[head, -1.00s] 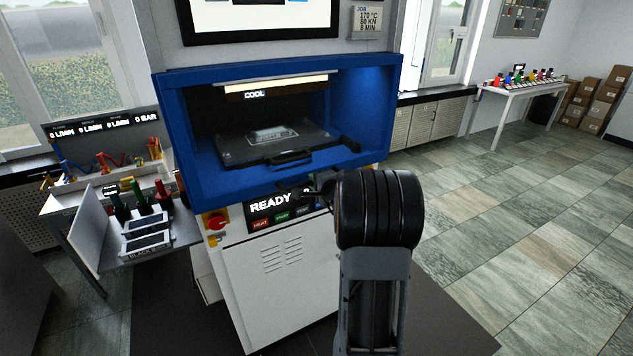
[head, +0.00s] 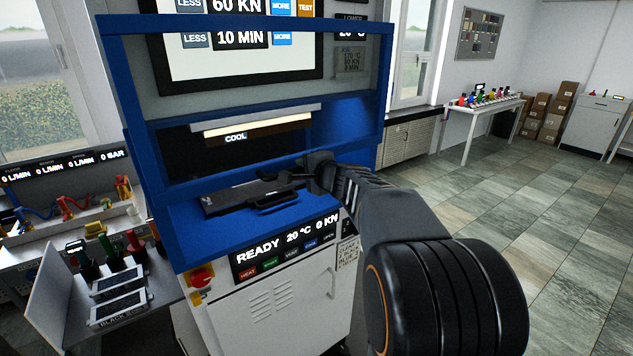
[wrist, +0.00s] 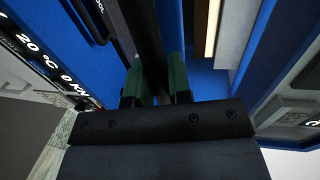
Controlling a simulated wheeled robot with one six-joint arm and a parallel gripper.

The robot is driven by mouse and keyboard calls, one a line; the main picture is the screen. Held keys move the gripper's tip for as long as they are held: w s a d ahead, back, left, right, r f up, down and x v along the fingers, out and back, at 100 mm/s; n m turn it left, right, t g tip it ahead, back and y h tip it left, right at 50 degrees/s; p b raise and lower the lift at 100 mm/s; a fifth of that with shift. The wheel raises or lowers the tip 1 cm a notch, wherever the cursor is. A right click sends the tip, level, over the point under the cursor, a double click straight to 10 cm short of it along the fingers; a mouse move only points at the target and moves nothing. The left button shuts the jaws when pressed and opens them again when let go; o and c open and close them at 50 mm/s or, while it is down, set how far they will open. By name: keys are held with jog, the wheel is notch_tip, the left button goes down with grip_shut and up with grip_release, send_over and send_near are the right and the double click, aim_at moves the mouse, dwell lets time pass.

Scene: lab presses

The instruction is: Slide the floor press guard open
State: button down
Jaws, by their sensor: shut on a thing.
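My gripper (head: 306,174) is at this lower edge, on the right. In the wrist view my gripper's green fingers (wrist: 158,82) are shut on the dark guard handle (wrist: 147,35). My wrist hides part of the handle in the head view.
The press control panel (head: 285,248) reads READY, 20 °C, 0 KN. A side bench (head: 150,278) with tools stands left. Open tiled floor lies right.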

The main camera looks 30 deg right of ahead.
notch_tip(320, 180, up, 5)
jog(key=shift+d+r+p, duration=0.1)
jog(key=shift+p, duration=0.55)
jog(key=shift+r, duration=0.65)
jog(key=c, duration=1.1)
grip_release()
jog(key=shift+s+f, duration=0.1)
jog(key=shift+s, duration=0.05)
jog(key=b+v, duration=0.1)
jog(key=v, duration=0.5)
jog(key=b+v, duration=0.2)
jog(key=v, duration=0.5)
jog(key=shift+s+b, duration=0.3)
